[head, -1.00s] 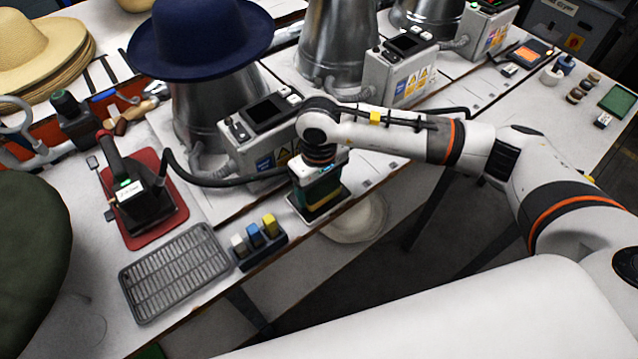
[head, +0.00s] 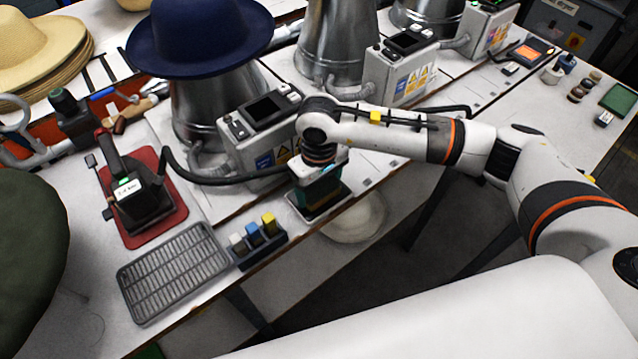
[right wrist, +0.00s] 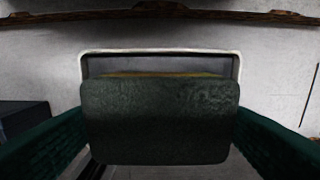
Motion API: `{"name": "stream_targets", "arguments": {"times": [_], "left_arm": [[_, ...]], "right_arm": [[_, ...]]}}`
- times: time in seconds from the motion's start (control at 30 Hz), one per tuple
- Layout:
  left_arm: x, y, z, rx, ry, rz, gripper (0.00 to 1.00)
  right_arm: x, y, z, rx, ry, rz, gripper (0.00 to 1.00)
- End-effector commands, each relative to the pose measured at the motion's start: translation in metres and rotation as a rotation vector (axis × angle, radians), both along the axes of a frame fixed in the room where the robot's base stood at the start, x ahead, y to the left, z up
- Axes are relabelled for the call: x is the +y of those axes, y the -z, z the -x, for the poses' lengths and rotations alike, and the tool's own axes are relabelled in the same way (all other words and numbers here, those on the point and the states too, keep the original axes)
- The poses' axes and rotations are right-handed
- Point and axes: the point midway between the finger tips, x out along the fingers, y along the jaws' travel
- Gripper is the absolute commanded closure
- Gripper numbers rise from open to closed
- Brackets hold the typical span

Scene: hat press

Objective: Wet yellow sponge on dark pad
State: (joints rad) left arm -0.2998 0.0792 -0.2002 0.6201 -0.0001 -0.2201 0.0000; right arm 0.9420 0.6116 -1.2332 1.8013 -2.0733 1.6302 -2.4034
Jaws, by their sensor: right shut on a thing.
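My right gripper (head: 318,190) points down over a small white-rimmed tray (head: 292,207) at the table's front edge. It is shut on the sponge (right wrist: 160,120). In the right wrist view the sponge shows a dark green-grey face and a thin yellow strip along its far edge, between the green fingers. Behind it is the dark pad (right wrist: 110,65) inside the white rim. The sponge is low at the pad; its underside is hidden, so I cannot tell how firmly it touches. In the head view the gripper mostly hides the sponge. My left gripper is not in view.
A small rack (head: 260,242) with white, blue and yellow blocks stands left of the tray. Beyond are a grey wire grid (head: 172,275) and an iron (head: 137,195) on a red mat (head: 180,218). A control box (head: 262,125) and a blue hat (head: 200,40) on a metal form stand behind.

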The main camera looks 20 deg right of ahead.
Motion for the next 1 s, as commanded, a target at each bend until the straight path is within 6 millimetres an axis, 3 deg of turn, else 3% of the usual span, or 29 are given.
{"name": "stream_targets", "arguments": {"times": [1.0], "left_arm": [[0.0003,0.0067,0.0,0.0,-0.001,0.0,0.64]], "right_arm": [[-0.0003,0.0025,0.0012,0.004,-0.001,0.001,0.42]]}}
